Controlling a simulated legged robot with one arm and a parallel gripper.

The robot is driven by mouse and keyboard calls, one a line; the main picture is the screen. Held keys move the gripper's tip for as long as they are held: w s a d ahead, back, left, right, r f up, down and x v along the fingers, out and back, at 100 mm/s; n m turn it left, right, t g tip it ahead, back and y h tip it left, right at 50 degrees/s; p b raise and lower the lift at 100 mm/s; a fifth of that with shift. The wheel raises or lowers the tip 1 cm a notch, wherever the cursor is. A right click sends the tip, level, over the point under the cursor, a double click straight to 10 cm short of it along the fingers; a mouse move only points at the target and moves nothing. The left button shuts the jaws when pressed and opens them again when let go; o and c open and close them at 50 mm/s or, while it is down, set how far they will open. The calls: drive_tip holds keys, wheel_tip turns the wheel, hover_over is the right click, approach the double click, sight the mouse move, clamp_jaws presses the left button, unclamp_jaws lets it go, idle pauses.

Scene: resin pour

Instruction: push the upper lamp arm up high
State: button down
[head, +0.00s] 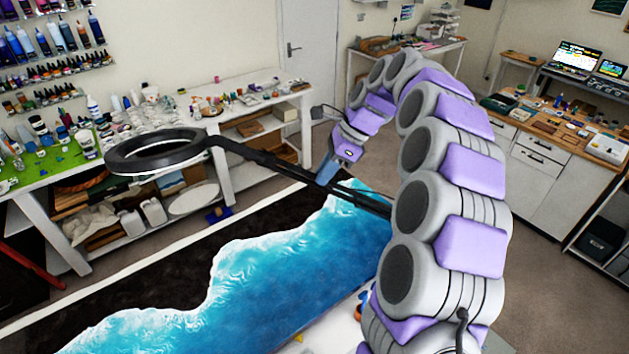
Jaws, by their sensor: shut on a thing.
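The lamp has a dark ring head (155,148) at the left, hanging above the resin table. Its black upper arm (262,157) runs from the ring head down to the right, toward my arm. My gripper (327,176) comes down from above and is shut on the upper lamp arm near the middle of the picture. Past my gripper, dark bars of the lamp (362,197) continue right and pass behind my own purple and grey arm. The lamp's base and lower joint are hidden there.
A blue and white resin pour (270,265) covers the table below the lamp. A green-topped bench (60,165) with bottles stands at the left. A white bench (240,106) lines the wall. Wooden-topped drawers (540,160) stand at the right. Open floor lies right of my arm.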

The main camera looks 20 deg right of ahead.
drive_tip(key=shift+s+d+r+y, duration=0.15)
drive_tip(key=shift+d+r+y, duration=0.15)
drive_tip(key=shift+d+r, duration=0.35)
drive_tip(key=shift+a, duration=0.15)
drive_tip(key=c, duration=1.1)
unclamp_jaws()
drive_tip(key=shift+d, duration=0.2)
drive_tip(key=v, duration=0.7)
drive_tip(key=shift+d+r, duration=0.15)
drive_tip(key=shift+d, duration=0.05)
